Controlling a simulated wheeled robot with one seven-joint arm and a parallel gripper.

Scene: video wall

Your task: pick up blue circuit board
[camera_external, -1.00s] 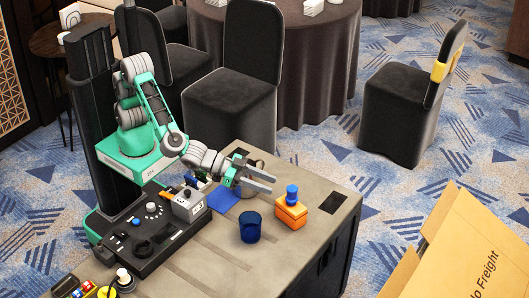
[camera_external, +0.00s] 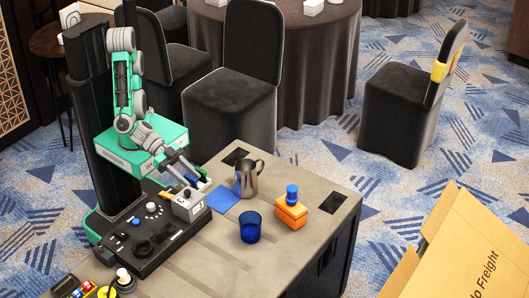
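A flat blue square (camera_external: 223,197) lies on the grey table left of the metal pitcher; I cannot tell whether it is a cloth or the circuit board. A small upright blue piece (camera_external: 191,180) shows at the back of the black device panel, beside a white and green item (camera_external: 204,185). My gripper (camera_external: 192,175) is over the back edge of the panel, pointing down and to the right, close to that small blue piece. Its two fingers look apart, with nothing clearly between them. Whether they touch the blue piece is too small to tell.
A metal pitcher (camera_external: 249,179), a blue cup (camera_external: 250,227) and an orange block with a blue top (camera_external: 291,209) stand on the table (camera_external: 215,251). A grey box (camera_external: 188,206) sits on the black panel (camera_external: 146,235). The table's front is mostly clear.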

